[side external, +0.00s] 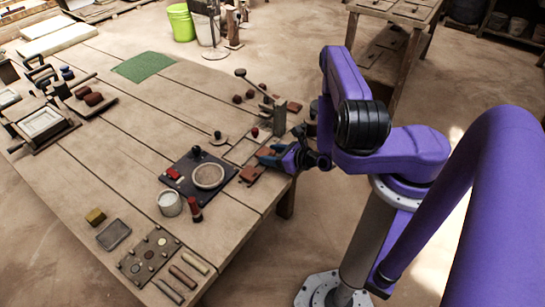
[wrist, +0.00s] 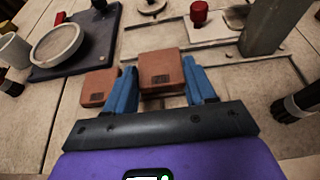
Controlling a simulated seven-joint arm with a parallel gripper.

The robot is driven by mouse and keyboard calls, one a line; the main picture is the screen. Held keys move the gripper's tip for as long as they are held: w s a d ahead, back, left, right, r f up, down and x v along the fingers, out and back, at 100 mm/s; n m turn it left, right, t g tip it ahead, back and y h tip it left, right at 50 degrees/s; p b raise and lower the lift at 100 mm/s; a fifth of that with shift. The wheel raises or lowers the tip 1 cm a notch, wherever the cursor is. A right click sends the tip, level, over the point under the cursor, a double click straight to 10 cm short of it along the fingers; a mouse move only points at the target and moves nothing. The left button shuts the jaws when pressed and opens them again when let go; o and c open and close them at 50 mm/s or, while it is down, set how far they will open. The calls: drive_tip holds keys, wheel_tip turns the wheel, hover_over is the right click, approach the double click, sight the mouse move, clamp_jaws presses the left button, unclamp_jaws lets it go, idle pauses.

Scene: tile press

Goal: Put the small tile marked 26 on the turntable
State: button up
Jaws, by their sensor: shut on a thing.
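A terracotta tile (wrist: 160,68) with a small dark stamped mark sits between the blue fingers of my gripper (wrist: 161,72), which is shut on it. The mark is too small to read. I cannot tell whether this tile is clear of the table. A second terracotta tile (wrist: 98,88) with a dark mark lies just left of the fingers; it also shows in the side view (side external: 251,175). A pale, rimmed round disc (wrist: 57,45), apparently the turntable, is at upper left on a dark board. In the side view, the disc (side external: 207,176) is left of my gripper (side external: 272,156).
The dark board (side external: 187,163) also bears a red block (side external: 173,174) and a dark knob. A white cup (side external: 170,203) and a red-and-black tool (side external: 195,209) stand in front of it. A grey post (wrist: 265,26) rises right of my gripper.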

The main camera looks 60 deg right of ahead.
drive_tip(key=shift+f, duration=0.55)
drive_tip(key=shift+f, duration=0.2)
drive_tip(key=o, duration=1.1)
drive_tip(key=shift+c, duration=0.2)
